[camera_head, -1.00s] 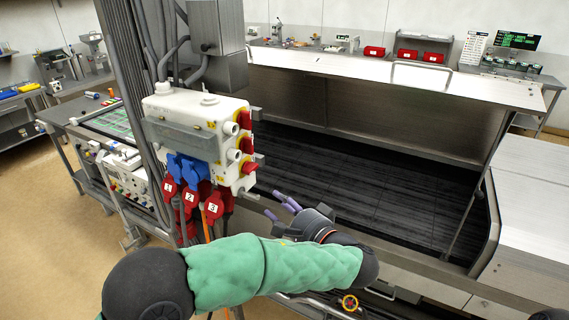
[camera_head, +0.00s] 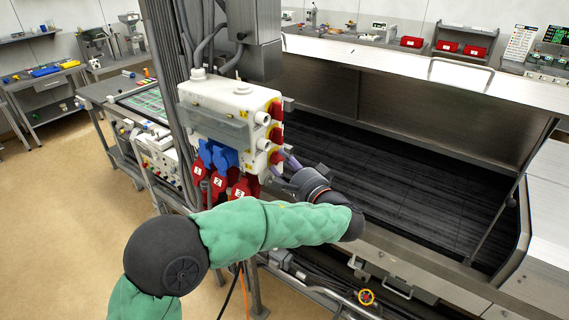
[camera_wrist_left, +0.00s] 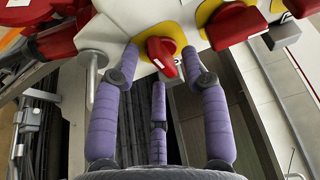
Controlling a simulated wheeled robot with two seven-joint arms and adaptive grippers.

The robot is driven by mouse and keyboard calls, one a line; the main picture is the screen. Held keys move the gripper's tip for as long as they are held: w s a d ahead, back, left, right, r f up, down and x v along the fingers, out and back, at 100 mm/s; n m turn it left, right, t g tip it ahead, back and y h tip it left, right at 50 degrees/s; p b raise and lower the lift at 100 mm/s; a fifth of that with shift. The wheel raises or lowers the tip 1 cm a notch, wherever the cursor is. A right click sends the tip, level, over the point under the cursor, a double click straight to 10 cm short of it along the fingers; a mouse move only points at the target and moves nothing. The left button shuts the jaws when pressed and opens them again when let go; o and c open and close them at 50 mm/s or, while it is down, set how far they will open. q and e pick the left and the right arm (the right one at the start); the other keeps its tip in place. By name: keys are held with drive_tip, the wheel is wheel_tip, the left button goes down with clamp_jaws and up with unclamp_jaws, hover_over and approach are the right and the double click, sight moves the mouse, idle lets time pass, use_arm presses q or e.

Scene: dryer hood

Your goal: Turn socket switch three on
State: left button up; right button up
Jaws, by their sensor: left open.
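The white socket box (camera_head: 215,107) hangs on the column, with three red rotary switches on yellow plates down its right side. The lowest red switch (camera_head: 275,157) is nearest my left gripper (camera_head: 283,166); no number on it is readable. In the left wrist view this red switch (camera_wrist_left: 162,52) lies between the open purple fingers of my left gripper (camera_wrist_left: 158,75), which reach to either side of it. I cannot tell whether they touch it. A second red switch (camera_wrist_left: 234,24) is to its right. My right gripper is not in view.
Red plugs numbered 1, 2 and 3 (camera_head: 240,190) and blue socket covers (camera_head: 218,155) sit under the box, with cables hanging down. The open dark dryer bed (camera_head: 400,165) lies to the right. A metal rail runs below my arm.

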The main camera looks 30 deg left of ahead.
use_arm(q)
drive_tip(key=shift+a, duration=0.1)
clamp_jaws()
idle(0.3)
drive_tip(key=m+p, duration=0.1)
drive_tip(key=m+h+p, duration=0.1)
drive_tip(key=m, duration=0.1)
drive_tip(key=shift+r+g+p, duration=0.3)
drive_tip(key=shift+g+p, duration=0.1)
drive_tip(key=m+g+p, duration=0.1)
drive_tip(key=m+p, duration=0.2)
drive_tip(key=p, duration=0.1)
drive_tip(key=m+g+h+p, duration=0.1)
drive_tip(key=m+g+p, duration=0.1)
drive_tip(key=p, duration=0.3)
drive_tip(key=r+m+g+p, duration=0.1)
drive_tip(key=m+g+p, duration=0.1)
drive_tip(key=m+p, duration=0.2)
drive_tip(key=shift+w+h+p, duration=0.15)
drive_tip(key=shift+h+p, duration=0.15)
drive_tip(key=shift+p, duration=0.45)
drive_tip(key=shift+f+m+g+p, duration=0.15)
drive_tip(key=shift+m+g+p, duration=0.6)
drive_tip(key=shift+p, duration=0.55)
